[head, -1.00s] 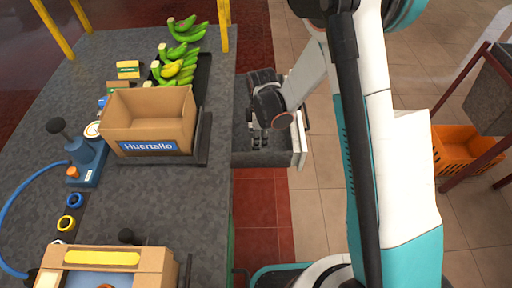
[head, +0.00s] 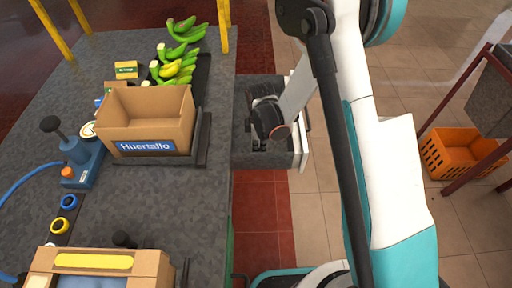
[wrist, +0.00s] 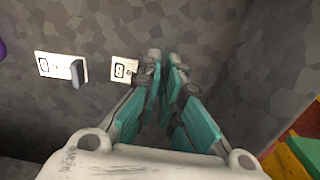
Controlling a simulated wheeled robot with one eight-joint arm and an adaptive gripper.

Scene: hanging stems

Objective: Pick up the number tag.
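Two white tags with dark marks lie flat on the grey speckled surface in the wrist view. The left tag (wrist: 53,66) has a dark grey block at its right end. The right tag (wrist: 121,70) is smaller and lies just left of my fingertips. I cannot read a number on either. My gripper (wrist: 166,62) has its two teal-padded fingers close together, and nothing is clearly seen between them. In the head view my gripper (head: 262,143) points down into an open drawer (head: 243,152); no tag can be made out there.
The drawer's pale front (head: 303,130) stands close right of my gripper. The dark counter (head: 190,210) to the left carries a Huertallo box (head: 150,112), bananas (head: 180,58) and a blue tool (head: 75,160). An orange crate (head: 458,150) is at the right.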

